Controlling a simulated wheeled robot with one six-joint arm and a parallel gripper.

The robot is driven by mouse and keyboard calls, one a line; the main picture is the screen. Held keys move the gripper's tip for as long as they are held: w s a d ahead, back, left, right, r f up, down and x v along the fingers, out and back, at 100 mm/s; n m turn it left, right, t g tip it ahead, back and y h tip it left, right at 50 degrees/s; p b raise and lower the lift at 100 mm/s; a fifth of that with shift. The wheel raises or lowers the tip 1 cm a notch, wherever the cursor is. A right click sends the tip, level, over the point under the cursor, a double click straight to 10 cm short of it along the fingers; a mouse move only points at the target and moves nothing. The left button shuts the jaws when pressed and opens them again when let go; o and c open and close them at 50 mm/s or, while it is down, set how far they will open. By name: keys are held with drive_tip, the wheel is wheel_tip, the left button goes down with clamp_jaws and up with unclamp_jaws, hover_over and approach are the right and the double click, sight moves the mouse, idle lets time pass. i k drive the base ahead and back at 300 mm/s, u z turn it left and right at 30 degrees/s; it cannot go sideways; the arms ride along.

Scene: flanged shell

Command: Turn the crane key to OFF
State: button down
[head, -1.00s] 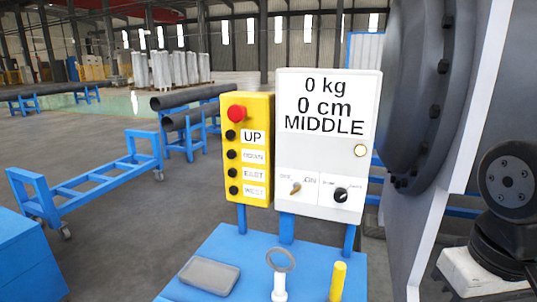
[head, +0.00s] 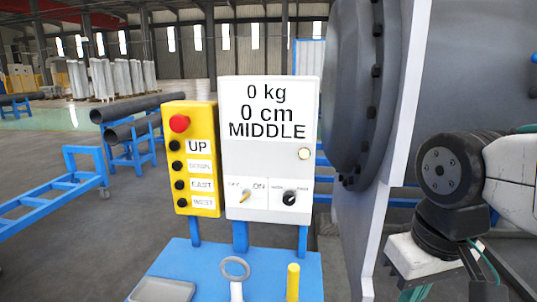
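The crane key (head: 245,196) is a small brass-coloured key at the lower left of the white control box (head: 270,150). Its handle is tilted, with its upper end toward the ON label on the right; the label on its left is too small to read surely. The box's display reads 0 kg, 0 cm, MIDDLE. My arm stands at the right, well apart from the box. Part of my gripper (head: 418,290) seems to show at the bottom edge; its fingertips are cut off or hidden, and nothing touches the key.
A black selector knob (head: 290,197) sits right of the key. A yellow button box (head: 190,158) with a red button stands at the left. The blue stand (head: 205,262) below carries a grey ring, a yellow post and a grey tray. A large flanged shell (head: 345,90) rises behind at right.

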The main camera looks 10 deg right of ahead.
sight(246, 194)
drive_tip(key=k, duration=1)
drive_tip(key=u, duration=1.35)
drive_tip(key=i, duration=1)
drive_tip(key=z, duration=2.45)
